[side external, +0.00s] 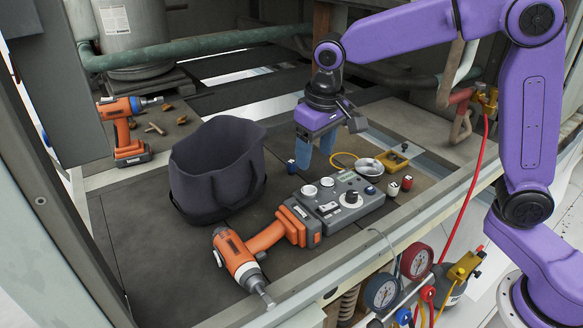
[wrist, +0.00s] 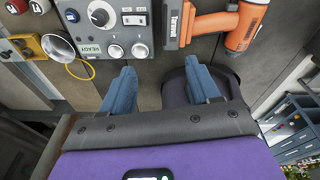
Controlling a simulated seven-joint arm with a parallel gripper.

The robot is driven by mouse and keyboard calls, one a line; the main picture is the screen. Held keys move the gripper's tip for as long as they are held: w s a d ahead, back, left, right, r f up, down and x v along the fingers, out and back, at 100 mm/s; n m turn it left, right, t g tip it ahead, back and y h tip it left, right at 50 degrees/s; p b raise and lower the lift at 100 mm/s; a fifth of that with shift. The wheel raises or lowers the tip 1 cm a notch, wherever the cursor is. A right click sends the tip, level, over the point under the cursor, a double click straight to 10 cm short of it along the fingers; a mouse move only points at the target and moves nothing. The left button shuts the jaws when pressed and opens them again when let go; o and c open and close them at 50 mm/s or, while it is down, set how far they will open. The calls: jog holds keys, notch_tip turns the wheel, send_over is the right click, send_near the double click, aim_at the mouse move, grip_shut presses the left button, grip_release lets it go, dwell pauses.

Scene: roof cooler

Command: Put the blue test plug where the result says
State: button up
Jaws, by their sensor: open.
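A blue-topped plug (side external: 370,190) sits at the right end of the grey tester (side external: 335,212); it also shows at the tester's corner in the wrist view (wrist: 72,15). The tester has a dial, two round sockets and a small display (wrist: 90,48) that seems to read READY. A red plug (side external: 407,183) and a white-topped plug (side external: 392,189) stand to its right. My gripper (side external: 316,152) is open and empty, its blue fingers pointing down behind the tester, apart from the blue plug.
A metal cup (side external: 368,167) with a yellow cord and a yellow holder (side external: 392,158) stand behind the tester. A dark bag (side external: 215,172) stands at left. An orange drill (side external: 250,250) lies in front; another (side external: 125,130) stands far left. Gauges (side external: 400,278) hang at the front edge.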

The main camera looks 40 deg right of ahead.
jog(key=w+d+m, duration=0.2)
jog(key=w+m, duration=0.2)
jog(key=w, duration=0.7)
jog(key=m+h, duration=0.1)
jog(key=m, duration=0.4)
send_near(292, 161)
jog(key=shift+t+h, duration=0.3)
jog(key=shift+t, duration=0.1)
jog(key=shift+s+a+x, duration=0.1)
jog(key=shift+s+x, duration=0.05)
jog(key=shift+x, duration=1.35)
jog(key=shift+s+a+x, duration=0.15)
jog(key=shift+x, duration=1.35)
jog(key=shift+s+a+x, duration=0.1)
jog(key=shift+x, duration=1.35)
jog(key=shift+f, duration=0.2)
grip_shut()
